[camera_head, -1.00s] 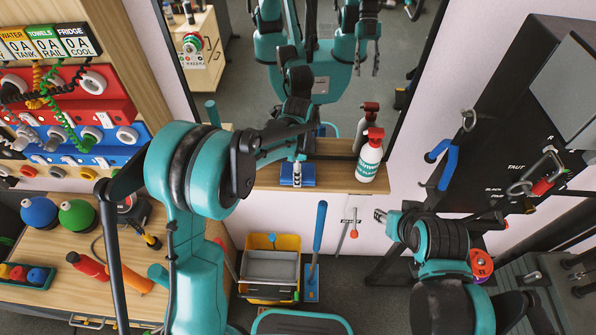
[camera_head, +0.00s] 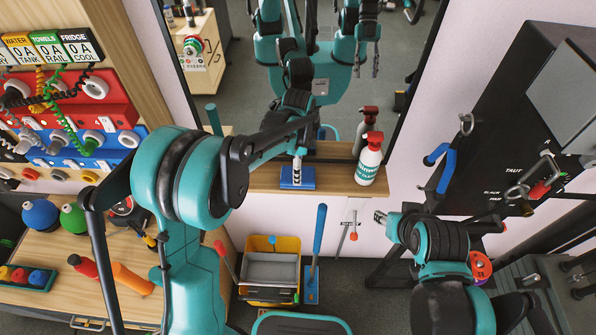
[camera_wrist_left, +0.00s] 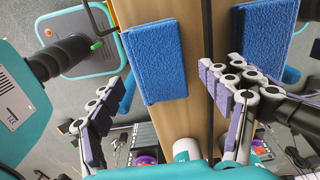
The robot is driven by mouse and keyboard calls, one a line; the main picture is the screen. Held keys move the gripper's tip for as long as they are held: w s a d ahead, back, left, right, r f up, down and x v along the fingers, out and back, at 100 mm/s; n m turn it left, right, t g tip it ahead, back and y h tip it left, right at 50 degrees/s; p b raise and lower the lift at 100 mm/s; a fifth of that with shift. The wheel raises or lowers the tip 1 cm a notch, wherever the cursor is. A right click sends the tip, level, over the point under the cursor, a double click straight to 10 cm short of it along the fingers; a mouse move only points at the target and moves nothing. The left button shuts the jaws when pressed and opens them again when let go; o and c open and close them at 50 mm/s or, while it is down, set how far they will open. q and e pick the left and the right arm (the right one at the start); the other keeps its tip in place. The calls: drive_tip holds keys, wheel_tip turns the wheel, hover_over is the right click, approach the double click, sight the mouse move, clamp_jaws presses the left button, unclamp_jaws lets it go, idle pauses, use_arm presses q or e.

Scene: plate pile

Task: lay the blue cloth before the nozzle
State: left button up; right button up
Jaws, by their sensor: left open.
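The blue cloth (camera_head: 288,184) lies flat and folded on the wooden shelf (camera_head: 335,182) below the mirror. It also shows large in the left wrist view (camera_wrist_left: 153,55). The white spray bottle (camera_head: 368,163) with its red nozzle (camera_head: 374,139) stands upright on the shelf, to the right of the cloth. My left gripper (camera_head: 297,172) is over the cloth. In the left wrist view my left gripper (camera_wrist_left: 166,78) has its fingers spread apart, nothing between them held. My right gripper (camera_head: 380,216) is off to the right below the shelf, too small to judge its fingers.
A mirror (camera_head: 345,100) behind the shelf reflects my arms and the bottle. A yellow bin (camera_head: 270,291) and a blue-handled tool (camera_head: 318,245) stand below. A workbench (camera_head: 60,260) with bottles is at left, a black machine (camera_head: 500,130) at right.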

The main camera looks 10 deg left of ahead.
use_arm(q)
wheel_tip(320, 180, up, 8)
drive_tip(key=p, duration=0.1)
drive_tip(key=s+a+r+n+t, duration=0.3)
drive_tip(key=s+a+r+n, duration=0.45)
drive_tip(key=s, duration=0.25)
drive_tip(key=s+a+f+n+t, duration=0.2)
drive_tip(key=s+a+n+t, duration=0.2)
drive_tip(key=s+n, duration=0.6)
drive_tip(key=shift+s+a+f, duration=0.15)
drive_tip(key=shift+s+f, duration=0.2)
drive_tip(key=shift+f, duration=0.05)
wheel_tip(320, 180, down, 9)
drive_tip(key=b, duration=0.9)
drive_tip(key=shift+f, duration=0.2)
